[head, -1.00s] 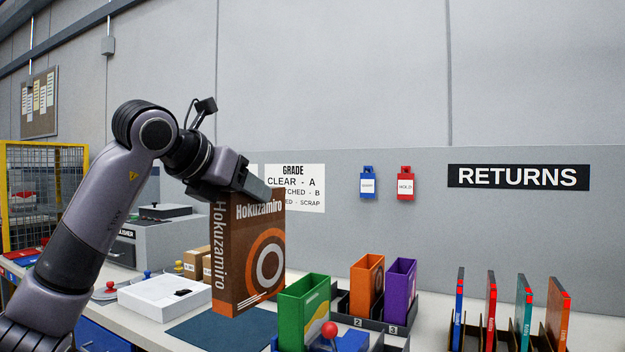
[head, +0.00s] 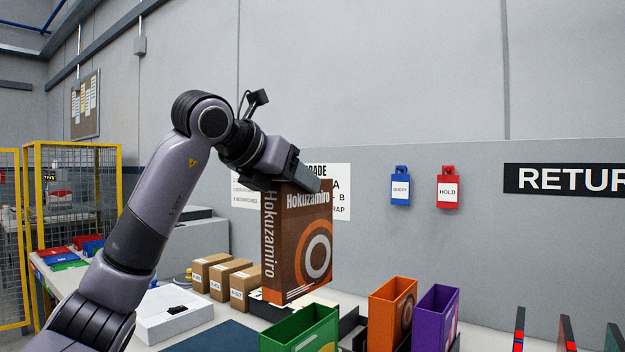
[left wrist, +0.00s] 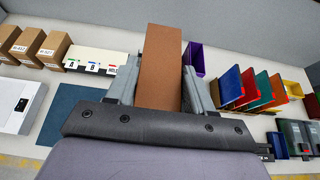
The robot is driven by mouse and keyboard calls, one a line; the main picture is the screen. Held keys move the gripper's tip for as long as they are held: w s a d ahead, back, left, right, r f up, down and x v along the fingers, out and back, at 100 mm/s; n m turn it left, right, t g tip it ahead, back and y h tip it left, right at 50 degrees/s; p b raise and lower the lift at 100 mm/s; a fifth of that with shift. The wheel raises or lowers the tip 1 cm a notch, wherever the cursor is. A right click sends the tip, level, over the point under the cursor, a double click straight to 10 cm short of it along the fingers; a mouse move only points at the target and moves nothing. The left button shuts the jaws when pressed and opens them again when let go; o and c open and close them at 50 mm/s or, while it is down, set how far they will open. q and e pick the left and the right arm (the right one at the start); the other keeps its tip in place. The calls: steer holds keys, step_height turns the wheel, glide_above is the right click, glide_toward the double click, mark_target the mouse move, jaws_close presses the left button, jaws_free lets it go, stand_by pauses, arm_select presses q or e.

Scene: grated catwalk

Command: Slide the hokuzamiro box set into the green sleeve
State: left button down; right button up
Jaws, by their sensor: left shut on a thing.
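The brown Hokuzamiro box set (head: 296,240) hangs upright from my left gripper (head: 300,175), which is shut on its top end. The box shows its spine and a front with a ringed circle. In the left wrist view the box (left wrist: 160,70) sits between the two fingers of the left gripper (left wrist: 160,85). The open-topped green sleeve (head: 305,332) stands at the bottom of the head view, below and slightly right of the box. The box is apart from it, its lower edge above and behind the sleeve. My right gripper is not in view.
An orange sleeve (head: 392,310) and a purple sleeve (head: 436,315) stand right of the green one. Several cartons (head: 230,278) and a white scale (head: 172,315) stand left. A blue-grey mat (head: 215,340) lies in front. Thin cases (left wrist: 250,85) stand in a rack at right.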

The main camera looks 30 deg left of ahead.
mark_target(295, 208)
arm_select(q)
steer(key=shift+w, duration=0.25)
steer(key=shift+s+f+b, duration=0.1)
steer(key=shift+f+b, duration=0.8)
steer(key=shift+b, duration=0.1)
steer(key=shift+f+b, duration=0.85)
steer(key=shift+b, duration=0.05)
steer(key=shift+f+b, duration=0.6)
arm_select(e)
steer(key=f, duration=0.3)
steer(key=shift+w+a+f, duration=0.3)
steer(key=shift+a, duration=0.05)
arm_select(q)
steer(key=shift+r, duration=0.1)
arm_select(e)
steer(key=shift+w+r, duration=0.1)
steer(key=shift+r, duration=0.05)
arm_select(q)
steer(key=shift+p, duration=0.45)
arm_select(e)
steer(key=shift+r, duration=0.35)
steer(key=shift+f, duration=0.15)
